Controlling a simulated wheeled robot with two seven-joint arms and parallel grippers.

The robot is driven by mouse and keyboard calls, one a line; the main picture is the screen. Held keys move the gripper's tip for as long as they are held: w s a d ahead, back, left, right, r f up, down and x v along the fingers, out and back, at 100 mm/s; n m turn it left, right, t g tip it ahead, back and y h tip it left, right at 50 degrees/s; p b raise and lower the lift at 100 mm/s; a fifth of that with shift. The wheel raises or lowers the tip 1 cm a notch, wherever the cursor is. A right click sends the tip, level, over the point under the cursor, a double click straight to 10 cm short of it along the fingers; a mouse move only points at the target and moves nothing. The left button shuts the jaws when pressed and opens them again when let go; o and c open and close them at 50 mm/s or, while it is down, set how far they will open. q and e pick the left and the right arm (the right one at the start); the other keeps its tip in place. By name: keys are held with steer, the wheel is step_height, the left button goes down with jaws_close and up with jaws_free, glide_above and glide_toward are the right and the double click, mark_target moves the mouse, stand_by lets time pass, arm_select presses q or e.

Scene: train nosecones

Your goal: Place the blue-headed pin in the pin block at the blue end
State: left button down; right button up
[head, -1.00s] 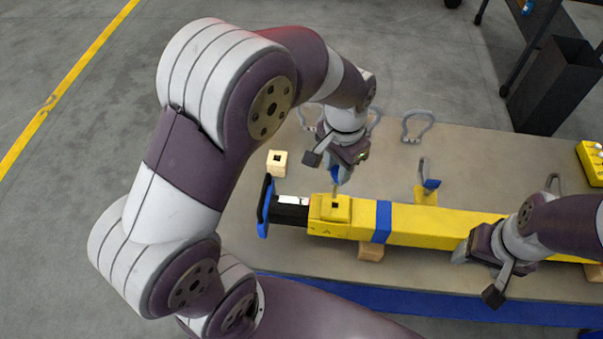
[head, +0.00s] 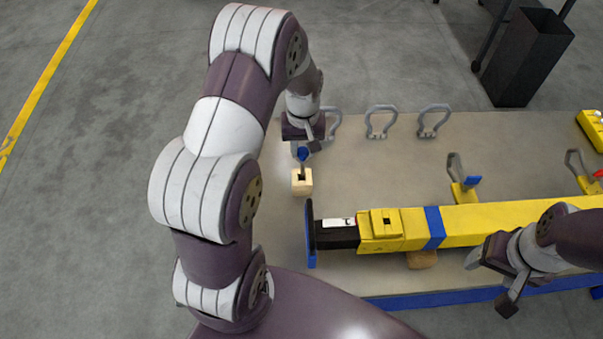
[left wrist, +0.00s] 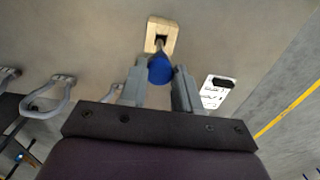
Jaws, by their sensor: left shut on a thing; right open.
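The blue-headed pin (head: 302,155) is held upright by its blue head in my left gripper (head: 303,148). Its shaft points down at the small wooden pin block (head: 302,187), which has a square dark hole in its top. In the left wrist view the blue head (left wrist: 160,70) sits between the fingers of my left gripper (left wrist: 159,80), and the shaft reaches the hole of the pin block (left wrist: 162,30). I cannot tell how deep the tip is. My right gripper (head: 490,280) is open and empty at the front right, beside the yellow beam.
A yellow beam (head: 480,217) with a blue band and blue end plate (head: 310,235) lies right of the pin block. Grey metal loops (head: 380,122) stand at the table's back. A clamp with a blue part (head: 465,186) stands behind the beam. A black bin (head: 525,60) is beyond the table.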

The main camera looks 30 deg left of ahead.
mark_target(301, 159)
arm_select(q)
steer(key=f, duration=0.4)
steer(key=f+p, duration=0.1)
steer(key=f, duration=0.1)
steer(key=shift+a+f, duration=0.25)
steer(key=shift+a, duration=0.1)
steer(key=shift+f, duration=0.3)
steer(key=shift+d+f, duration=0.1)
steer(key=shift+d, duration=0.1)
steer(key=c, duration=0.8)
jaws_free()
steer(key=shift+a+f, duration=0.1)
